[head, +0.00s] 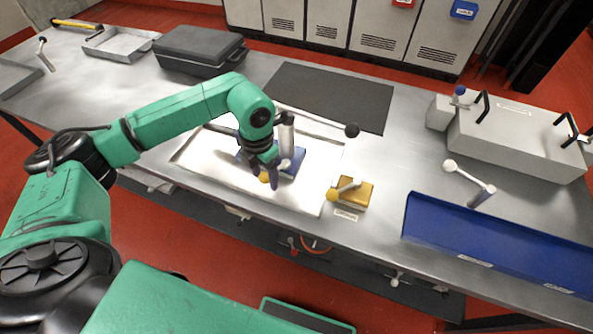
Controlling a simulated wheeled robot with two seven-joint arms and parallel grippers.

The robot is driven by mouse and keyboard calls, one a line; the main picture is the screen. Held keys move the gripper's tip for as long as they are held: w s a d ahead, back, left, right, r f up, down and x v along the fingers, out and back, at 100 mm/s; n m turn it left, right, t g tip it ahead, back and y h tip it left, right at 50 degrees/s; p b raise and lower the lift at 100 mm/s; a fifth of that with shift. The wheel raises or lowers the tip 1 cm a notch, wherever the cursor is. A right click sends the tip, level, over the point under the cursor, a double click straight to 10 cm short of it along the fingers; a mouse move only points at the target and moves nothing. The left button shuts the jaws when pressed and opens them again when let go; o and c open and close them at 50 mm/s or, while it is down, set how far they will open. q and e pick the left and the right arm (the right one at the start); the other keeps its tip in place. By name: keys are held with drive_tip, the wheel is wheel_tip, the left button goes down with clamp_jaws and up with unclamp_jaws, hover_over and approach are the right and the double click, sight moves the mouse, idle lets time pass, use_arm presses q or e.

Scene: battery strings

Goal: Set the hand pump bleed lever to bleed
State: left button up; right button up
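The hand pump stands in a shallow light metal tray (318,193) on the bench. It has a blue base (291,161), an upright grey cylinder (287,137) and what looks like a long handle ending in a black knob (352,130). My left gripper (268,178) points down at the front left of the pump, close to the base. A small yellow part (264,178) shows by its fingertips, and a pale knob (285,164) shows just right of them. The gripper hides most of this area, so the bleed lever's setting and any contact are unclear. My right gripper is out of view.
A yellow block (357,191) with a small lever stands right of the tray. A blue tray (480,235) and a grey case (520,140) are further right. A dark case (200,48) and black mat (330,92) lie behind.

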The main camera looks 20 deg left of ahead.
sight(264, 174)
use_arm(q)
wheel_tip(264, 174, up, 7)
drive_tip(key=p, duration=0.4)
drive_tip(key=shift+r+p, duration=0.1)
drive_tip(key=shift+p, duration=0.2)
idle(0.3)
